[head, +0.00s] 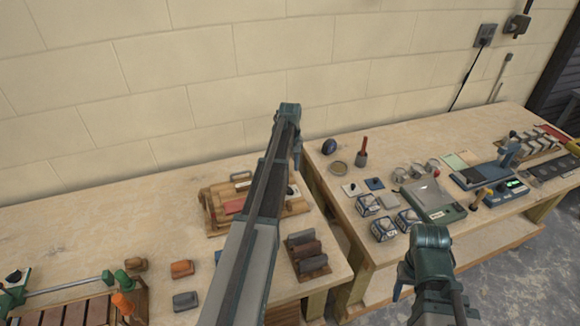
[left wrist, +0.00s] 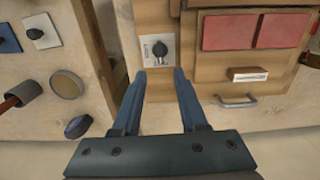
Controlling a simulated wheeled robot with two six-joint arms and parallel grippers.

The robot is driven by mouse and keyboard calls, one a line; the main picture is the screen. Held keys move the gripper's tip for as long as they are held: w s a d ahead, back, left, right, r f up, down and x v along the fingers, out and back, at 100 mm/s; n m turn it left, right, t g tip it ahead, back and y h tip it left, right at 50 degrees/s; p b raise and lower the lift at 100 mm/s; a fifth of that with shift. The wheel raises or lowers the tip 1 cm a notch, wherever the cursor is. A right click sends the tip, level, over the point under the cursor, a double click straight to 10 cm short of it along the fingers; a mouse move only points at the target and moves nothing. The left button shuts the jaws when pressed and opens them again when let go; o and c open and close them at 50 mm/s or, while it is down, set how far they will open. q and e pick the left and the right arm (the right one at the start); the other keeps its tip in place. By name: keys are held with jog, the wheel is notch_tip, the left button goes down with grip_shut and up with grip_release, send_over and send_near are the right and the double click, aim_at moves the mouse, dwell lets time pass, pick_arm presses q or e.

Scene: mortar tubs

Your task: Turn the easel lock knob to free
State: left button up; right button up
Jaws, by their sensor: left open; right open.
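The easel lock knob (left wrist: 159,50) is a small dark grey knob on a pale plate on the wooden easel (left wrist: 208,72). The plate's lettering is too small to read. In the left wrist view my left gripper (left wrist: 159,73) is open, its two blue fingers pointing toward the knob with nothing between them. The fingertips look just short of the knob; the remaining distance is unclear. In the head view the easel (head: 216,205) stands at the left table's back right corner, partly hidden by my left arm. My right gripper (head: 404,278) is open and empty at the lower right, its fingers mostly hidden.
A gap separates the left table from the right table (head: 340,205), which holds patterned boxes (head: 383,228) and a scale (head: 432,200).

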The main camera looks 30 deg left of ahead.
pick_arm(q)
notch_tip(320, 180, up, 4)
jog(key=shift+f+p, duration=0.2)
jog(key=shift+p, duration=1)
pick_arm(e)
notch_tip(320, 180, up, 4)
jog(key=shift+f, duration=0.2)
pick_arm(q)
jog(key=s+d+f+m+b, duration=0.1)
jog(key=s+d+m, duration=0.25)
jog(key=d, duration=0.65)
jog(key=s+d+f+m+b, duration=0.15)
jog(key=s+d, duration=0.35)
jog(key=d, duration=0.6)
jog(key=s+d+f+m+y+b, duration=0.1)
jog(key=s+d+m, duration=0.7)
jog(key=s+d, duration=0.8)
jog(key=s, duration=0.2)
jog(key=shift+s+d+f+m+b, duration=0.3)
jog(key=shift+m+b, duration=0.1)
pick_arm(e)
notch_tip(320, 180, down, 4)
jog(key=shift+f, duration=0.15)
